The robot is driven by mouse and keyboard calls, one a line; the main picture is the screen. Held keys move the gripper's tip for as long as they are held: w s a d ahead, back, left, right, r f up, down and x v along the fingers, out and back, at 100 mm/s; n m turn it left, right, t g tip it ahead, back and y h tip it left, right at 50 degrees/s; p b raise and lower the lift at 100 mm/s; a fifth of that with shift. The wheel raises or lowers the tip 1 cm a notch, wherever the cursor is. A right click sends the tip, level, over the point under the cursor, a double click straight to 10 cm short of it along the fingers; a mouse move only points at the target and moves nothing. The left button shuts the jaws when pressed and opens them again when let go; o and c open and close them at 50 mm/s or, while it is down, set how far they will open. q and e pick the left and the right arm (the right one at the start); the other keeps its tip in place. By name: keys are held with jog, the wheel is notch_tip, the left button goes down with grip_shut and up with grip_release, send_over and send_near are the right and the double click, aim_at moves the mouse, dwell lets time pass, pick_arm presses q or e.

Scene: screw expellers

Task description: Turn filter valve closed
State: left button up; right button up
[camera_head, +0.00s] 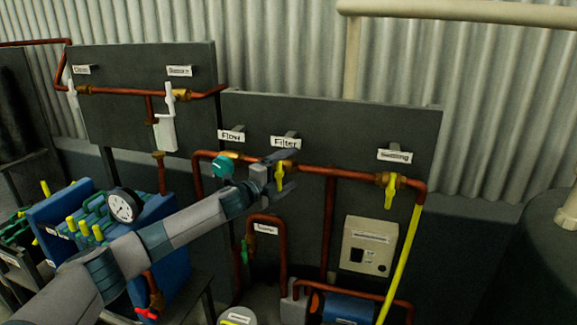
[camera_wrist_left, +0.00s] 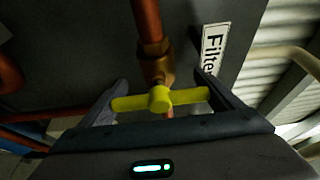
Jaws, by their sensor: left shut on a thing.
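The yellow filter valve handle (camera_head: 280,182) sits on a copper pipe below the white "Filter" label (camera_head: 286,142). It stands roughly upright, across the nearly level pipe. My left gripper (camera_head: 287,172) reaches it from the left, with one finger above and one below. In the left wrist view the yellow handle (camera_wrist_left: 160,98) spans between the two fingers of my left gripper (camera_wrist_left: 163,92), which are shut on its ends. The brass valve body (camera_wrist_left: 155,63) and the "Filter" label (camera_wrist_left: 213,50) show beyond it. My right gripper is not in view.
A teal valve handle (camera_head: 222,166) under the "Flow" label is close on the left. Another yellow valve (camera_head: 391,187) is to the right. A dial gauge (camera_head: 123,206) and blue equipment stand at the lower left, near my arm. A beige box (camera_head: 369,246) hangs lower right.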

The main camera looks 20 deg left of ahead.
pick_arm(q)
jog(key=shift+f, duration=0.1)
jog(key=o, duration=0.9)
jog(key=shift+o, duration=0.2)
jog(key=shift+s, duration=0.15)
jog(key=b+v, duration=0.6)
jog(key=v, duration=1.1)
